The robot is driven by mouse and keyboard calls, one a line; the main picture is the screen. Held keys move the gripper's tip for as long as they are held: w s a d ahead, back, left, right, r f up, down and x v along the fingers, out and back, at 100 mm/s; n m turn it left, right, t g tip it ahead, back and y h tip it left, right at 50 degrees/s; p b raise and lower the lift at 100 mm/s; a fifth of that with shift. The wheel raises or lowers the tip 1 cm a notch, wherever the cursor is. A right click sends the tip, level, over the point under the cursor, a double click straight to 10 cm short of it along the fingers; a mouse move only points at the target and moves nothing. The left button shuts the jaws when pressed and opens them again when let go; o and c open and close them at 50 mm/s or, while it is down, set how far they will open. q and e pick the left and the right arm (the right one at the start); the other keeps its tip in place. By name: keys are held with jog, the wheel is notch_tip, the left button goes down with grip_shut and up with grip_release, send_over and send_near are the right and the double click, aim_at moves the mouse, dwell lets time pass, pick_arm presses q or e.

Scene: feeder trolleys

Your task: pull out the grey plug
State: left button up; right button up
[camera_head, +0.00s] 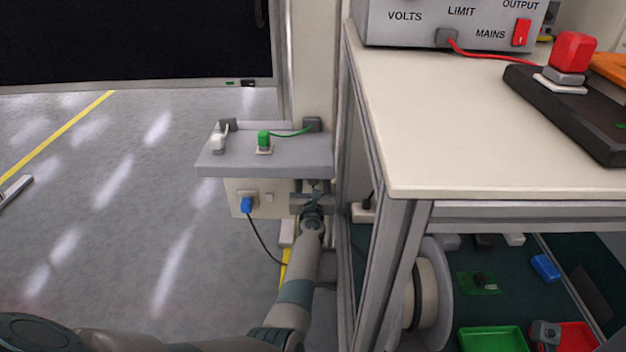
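My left arm comes in from the bottom left, and its gripper (314,190) is at the right end of the pale panel (233,192), just under the small grey shelf (235,165). The fingers are small, dark and seen from behind, so I cannot tell whether they are open or hold anything. I cannot make out a grey plug for certain; one could be hidden by the gripper. A blue plug (247,204) with a black cable sits in the panel, left of the gripper. My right gripper is not in view.
A white plug (218,141) and a green plug (264,139) stand on the shelf. The cream table (440,150) bears a power supply (410,17) and a red plug (571,52). Its frame leg (388,260) is close to my arm's right.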

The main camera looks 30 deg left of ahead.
pick_arm(q)
jog(key=shift+w+a, duration=0.1)
jog(key=shift+w, duration=0.05)
dwell(0.5)
dwell(0.8)
jog(key=shift+c, duration=0.6)
jog(key=c, duration=1)
grip_shut()
jog(key=shift+p+v, duration=0.65)
jog(key=shift+v, duration=0.85)
jog(key=shift+p+v, duration=0.6)
jog(key=shift+v, duration=0.9)
